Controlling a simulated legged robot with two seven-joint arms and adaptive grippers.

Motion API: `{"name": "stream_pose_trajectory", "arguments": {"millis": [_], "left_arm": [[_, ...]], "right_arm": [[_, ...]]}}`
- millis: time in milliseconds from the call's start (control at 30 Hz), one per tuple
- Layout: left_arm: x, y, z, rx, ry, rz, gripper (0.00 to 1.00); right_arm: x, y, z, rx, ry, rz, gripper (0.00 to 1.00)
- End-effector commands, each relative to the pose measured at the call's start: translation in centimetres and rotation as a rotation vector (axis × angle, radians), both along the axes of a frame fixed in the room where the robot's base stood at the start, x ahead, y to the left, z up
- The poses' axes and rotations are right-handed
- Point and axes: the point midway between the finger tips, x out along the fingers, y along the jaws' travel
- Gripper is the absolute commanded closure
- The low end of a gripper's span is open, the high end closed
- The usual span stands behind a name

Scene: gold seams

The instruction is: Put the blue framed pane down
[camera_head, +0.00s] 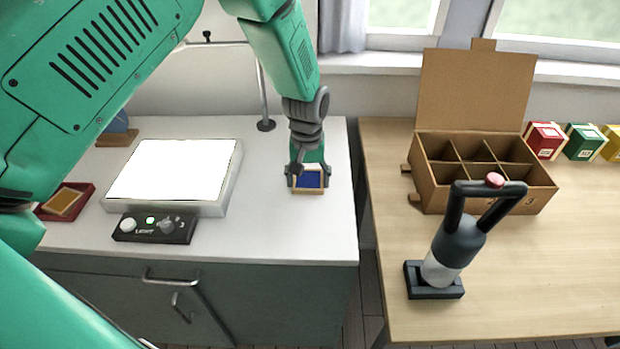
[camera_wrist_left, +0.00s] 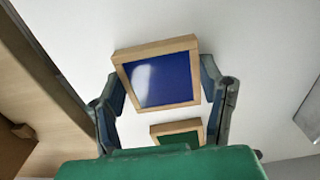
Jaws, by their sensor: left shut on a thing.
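My left gripper (camera_head: 307,179) is over the right part of the white counter, pointing down, shut on the blue framed pane (camera_head: 309,183). In the left wrist view the pane (camera_wrist_left: 160,78) has a light wooden frame and sits between the two fingers, slightly tilted in the picture. I cannot tell whether it touches the counter or hangs just above it. A green pane in a wooden frame (camera_wrist_left: 178,133) shows close by in the left wrist view, partly hidden by the gripper body. My right gripper is not in view.
Left on the counter (camera_head: 300,235) are a lit light panel (camera_head: 172,170), its control box (camera_head: 155,228) and a red tray with an amber pane (camera_head: 66,202). A wooden table (camera_head: 540,290) at right bears a divided cardboard box (camera_head: 480,203) and a black-handled tool (camera_head: 455,245). A gap separates counter and table.

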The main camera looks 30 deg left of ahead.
Motion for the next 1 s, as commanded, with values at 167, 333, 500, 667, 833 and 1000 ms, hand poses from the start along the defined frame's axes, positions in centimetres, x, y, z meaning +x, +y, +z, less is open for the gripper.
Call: {"name": "stream_pose_trajectory", "arguments": {"millis": [167, 333, 500, 667, 833, 1000], "left_arm": [[0.0, -0.2, 0.2, 0.003, -0.001, 0.001, 0.24], [0.0, -0.5, 0.3, 0.006, -0.001, 0.001, 0.17], [0.0, -0.6, 0.6, 0.007, -0.001, 0.001, 0.17], [0.1, -0.3, 2.5, 0.004, -0.004, 0.000, 0.17], [0.1, -0.1, 6.2, 0.001, -0.005, 0.001, 0.17], [0.1, -0.2, 9.6, 0.003, -0.004, 0.001, 0.17]], "right_arm": [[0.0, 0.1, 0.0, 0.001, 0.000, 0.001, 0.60], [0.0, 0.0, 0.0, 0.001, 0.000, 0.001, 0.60], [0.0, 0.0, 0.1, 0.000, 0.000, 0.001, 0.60], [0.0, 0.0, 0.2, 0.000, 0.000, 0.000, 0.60], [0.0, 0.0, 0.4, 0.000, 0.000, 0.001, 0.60], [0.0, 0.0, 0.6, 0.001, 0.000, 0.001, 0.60]]}}
